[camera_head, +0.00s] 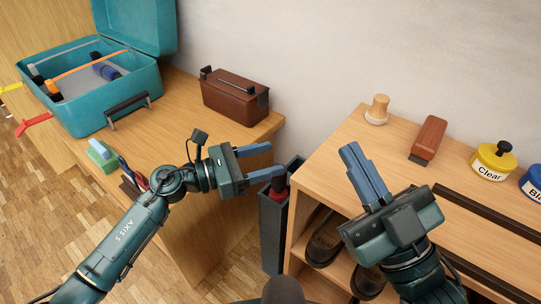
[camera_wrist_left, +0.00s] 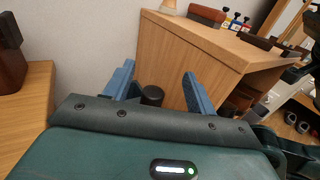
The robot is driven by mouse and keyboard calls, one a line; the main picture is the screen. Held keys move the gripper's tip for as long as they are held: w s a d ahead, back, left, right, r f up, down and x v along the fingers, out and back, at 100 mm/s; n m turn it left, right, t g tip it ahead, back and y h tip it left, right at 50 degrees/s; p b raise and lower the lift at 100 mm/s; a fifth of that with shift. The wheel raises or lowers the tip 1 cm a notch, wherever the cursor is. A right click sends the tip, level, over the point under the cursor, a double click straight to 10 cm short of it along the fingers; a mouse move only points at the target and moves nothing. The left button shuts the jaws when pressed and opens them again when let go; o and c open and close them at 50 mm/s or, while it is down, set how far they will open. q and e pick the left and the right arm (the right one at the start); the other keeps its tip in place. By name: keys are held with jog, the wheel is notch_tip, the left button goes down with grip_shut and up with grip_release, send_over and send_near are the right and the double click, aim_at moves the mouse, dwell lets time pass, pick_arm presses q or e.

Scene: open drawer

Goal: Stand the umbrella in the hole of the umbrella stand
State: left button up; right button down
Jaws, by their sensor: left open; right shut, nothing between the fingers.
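The umbrella stand (camera_head: 272,235) is a tall dark grey box in the gap between the two wooden cabinets. A red part with a dark top, which looks like the umbrella (camera_head: 281,184), shows inside its upper opening, roughly upright; its lower end is hidden. My left gripper (camera_head: 264,162) is open and empty at the stand's top, fingers pointing right, one finger overlapping the umbrella's top in the picture. In the left wrist view a dark round end (camera_wrist_left: 152,95), likely the umbrella's handle, shows between the open fingers, apparently not gripped. My right gripper (camera_head: 367,175) is shut and empty above the right cabinet.
A teal toolbox (camera_head: 110,105) stands open on the left cabinet with a brown box (camera_head: 235,97) behind. The right cabinet (camera_head: 335,165) carries a wooden stamp-like object (camera_head: 377,110), a brush (camera_head: 429,139) and polish jars (camera_head: 493,162). Shoes (camera_head: 325,240) sit on its shelf.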

pick_arm(q)
jog(key=p+v, duration=0.1)
jog(key=v, duration=1)
jog(key=shift+a, duration=0.3)
pick_arm(e)
notch_tip(320, 180, down, 3)
jog(key=shift+s+a+r+m+g+h, duration=0.1)
jog(key=shift+m+g+h, duration=0.05)
jog(key=shift+m+h, duration=0.45)
jog(key=shift+r+m+g+h, duration=0.1)
jog(key=shift+m+g+h, duration=0.05)
jog(key=shift+m+h, duration=0.45)
pick_arm(q)
jog(key=shift+r, duration=0.1)
pick_arm(e)
jog(key=shift+r, duration=0.1)
